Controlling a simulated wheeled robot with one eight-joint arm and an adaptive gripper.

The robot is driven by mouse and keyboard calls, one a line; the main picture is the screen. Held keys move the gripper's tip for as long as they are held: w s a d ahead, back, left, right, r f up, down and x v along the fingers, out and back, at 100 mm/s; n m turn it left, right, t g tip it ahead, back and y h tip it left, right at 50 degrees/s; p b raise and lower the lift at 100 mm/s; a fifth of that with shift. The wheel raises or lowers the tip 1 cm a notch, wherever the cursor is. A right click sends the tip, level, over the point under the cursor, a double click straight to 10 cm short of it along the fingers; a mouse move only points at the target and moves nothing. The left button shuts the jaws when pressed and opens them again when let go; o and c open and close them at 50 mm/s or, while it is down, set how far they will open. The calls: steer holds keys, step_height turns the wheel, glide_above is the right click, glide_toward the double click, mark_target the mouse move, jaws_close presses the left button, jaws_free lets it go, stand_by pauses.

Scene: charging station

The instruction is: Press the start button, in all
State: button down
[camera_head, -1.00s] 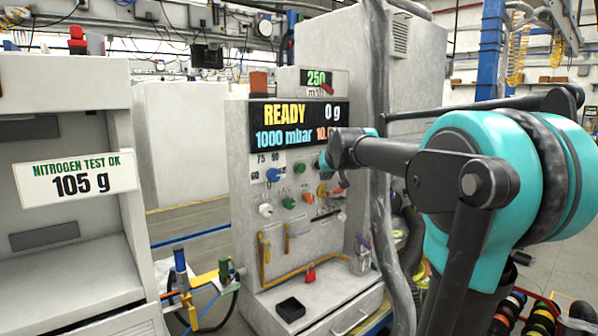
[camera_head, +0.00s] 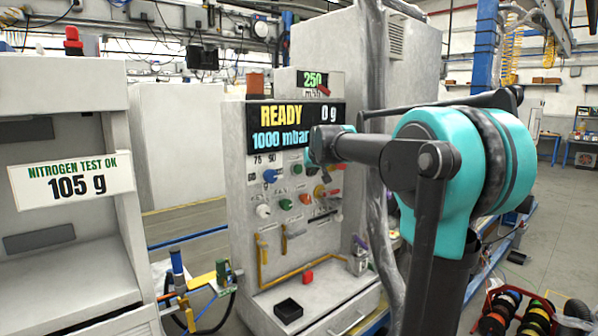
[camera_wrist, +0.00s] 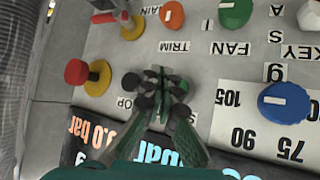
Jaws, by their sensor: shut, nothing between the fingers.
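The charging station panel (camera_head: 240,215) is upright, with a display (camera_head: 297,125) reading READY, 0 g and 1000 mbar. A small green button (camera_head: 298,170), likely the start button, is below the display, left of my gripper (camera_head: 318,168). In the wrist view, the panel appears upside down. My gripper (camera_wrist: 160,85) is shut and empty, its fingertips pointing at the panel between the red button on a yellow base (camera_wrist: 79,73) and the blue knob (camera_wrist: 285,103). The fingers hide most of a dark green part behind them. I cannot tell whether they touch it.
Near the fingertips are an orange TRIM knob (camera_wrist: 172,14) and a green FAN knob (camera_wrist: 235,12). Lower on the panel is a white knob (camera_head: 263,211). A grey hose (camera_head: 379,230) runs down beside the panel's right side.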

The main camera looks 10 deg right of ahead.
mark_target(301, 172)
steer(key=shift+w+a, duration=0.45)
steer(key=shift+w, duration=0.2)
steer(key=shift+w+a, duration=0.4)
steer(key=shift+w, duration=0.25)
steer(key=shift+w+a, duration=0.1)
stand_by(0.5)
steer(key=shift+w+a, duration=0.15)
steer(key=shift+w, duration=0.1)
steer(key=shift+w+a, duration=0.25)
steer(key=shift+w, duration=0.15)
stand_by(0.9)
steer(key=shift+s+d, duration=0.5)
steer(key=shift+s, duration=0.25)
steer(key=s+d, duration=0.1)
steer(key=s, duration=0.1)
steer(key=s+d, duration=0.1)
steer(key=s, duration=0.1)
steer(key=shift+s+d, duration=0.1)
steer(key=shift+d, duration=0.25)
stand_by(0.3)
